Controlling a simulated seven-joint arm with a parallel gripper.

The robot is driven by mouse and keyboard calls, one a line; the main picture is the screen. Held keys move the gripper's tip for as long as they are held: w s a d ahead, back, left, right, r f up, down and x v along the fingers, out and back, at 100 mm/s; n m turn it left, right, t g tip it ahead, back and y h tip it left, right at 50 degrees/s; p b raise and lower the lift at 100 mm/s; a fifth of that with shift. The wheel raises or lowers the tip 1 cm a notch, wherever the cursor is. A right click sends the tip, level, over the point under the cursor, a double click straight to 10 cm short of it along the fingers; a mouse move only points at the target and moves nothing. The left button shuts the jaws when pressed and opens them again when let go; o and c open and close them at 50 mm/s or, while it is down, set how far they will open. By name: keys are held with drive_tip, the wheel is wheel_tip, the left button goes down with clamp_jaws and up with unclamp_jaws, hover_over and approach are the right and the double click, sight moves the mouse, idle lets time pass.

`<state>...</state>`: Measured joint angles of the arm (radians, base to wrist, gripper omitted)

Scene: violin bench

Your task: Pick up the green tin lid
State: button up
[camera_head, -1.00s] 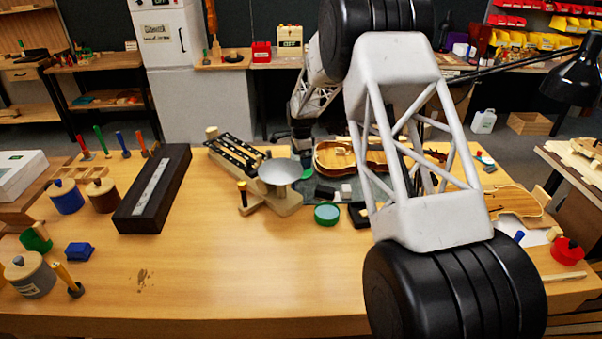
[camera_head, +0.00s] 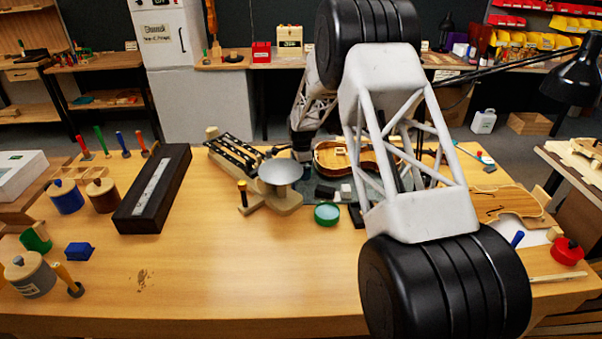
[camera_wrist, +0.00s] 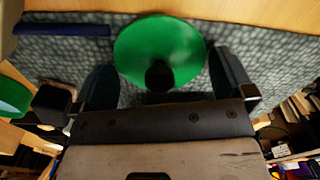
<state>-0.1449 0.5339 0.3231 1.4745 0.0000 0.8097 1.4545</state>
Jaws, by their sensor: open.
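The green tin lid (camera_wrist: 150,40) is a round green disc with a dark knob (camera_wrist: 159,77), lying on the grey mat in the wrist view. My gripper (camera_wrist: 165,72) is open, with one dark finger on each side of the lid's near part and the knob between them. I cannot tell whether the fingers touch it. In the head view my gripper (camera_head: 302,152) is low behind the scale pan, and the lid is hidden there.
The scale with its metal pan (camera_head: 280,172) stands just in front of my gripper. A violin body (camera_head: 335,157) lies to its right. A dark blue bar (camera_wrist: 65,30) lies left of the lid. The front middle of the bench (camera_head: 230,270) is clear.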

idle(0.3)
drive_tip(key=c, duration=0.6)
drive_tip(key=shift+o, duration=0.2)
drive_tip(key=shift+r, duration=0.1)
drive_tip(key=shift+r, duration=4.95)
